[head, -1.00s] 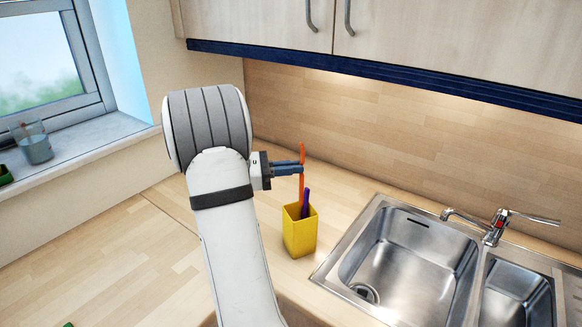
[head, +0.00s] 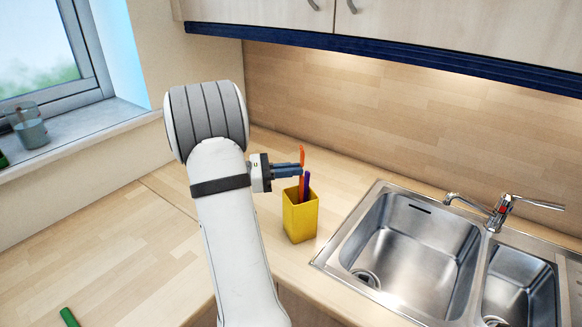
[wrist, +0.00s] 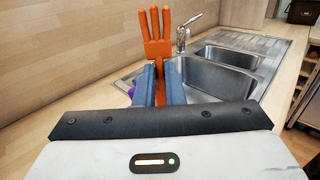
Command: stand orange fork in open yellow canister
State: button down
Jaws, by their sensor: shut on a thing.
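The yellow canister (head: 300,217) stands upright and open on the worktop, left of the sink. A purple utensil (head: 307,184) stands in it and pokes above the rim; a bit of it also shows in the wrist view (wrist: 131,91). My gripper (head: 299,170) is shut on the orange fork (head: 302,155), just above the canister. The fork is upright, with its tines up in the wrist view (wrist: 155,30). Its lower part goes down behind the purple utensil to the canister's mouth. Its lower end is hidden, and I cannot tell how deep it sits.
A steel double sink (head: 415,240) with a tap (head: 500,212) lies to the right. A wall cupboard (head: 400,25) hangs above. A glass (head: 28,125) stands on the windowsill, and a green thing (head: 69,317) lies at the front left. The worktop left of my arm is mostly clear.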

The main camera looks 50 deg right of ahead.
jog(key=shift+f+b, duration=0.7)
jog(key=shift+f, duration=1)
jog(key=c, duration=1.5)
grip_release()
jog(key=shift+o, duration=0.2)
jog(key=b+v, duration=0.1)
jog(key=v, duration=0.6)
jog(key=shift+w+a, duration=0.3)
jog(key=shift+w, duration=0.05)
jog(key=shift+a, duration=0.1)
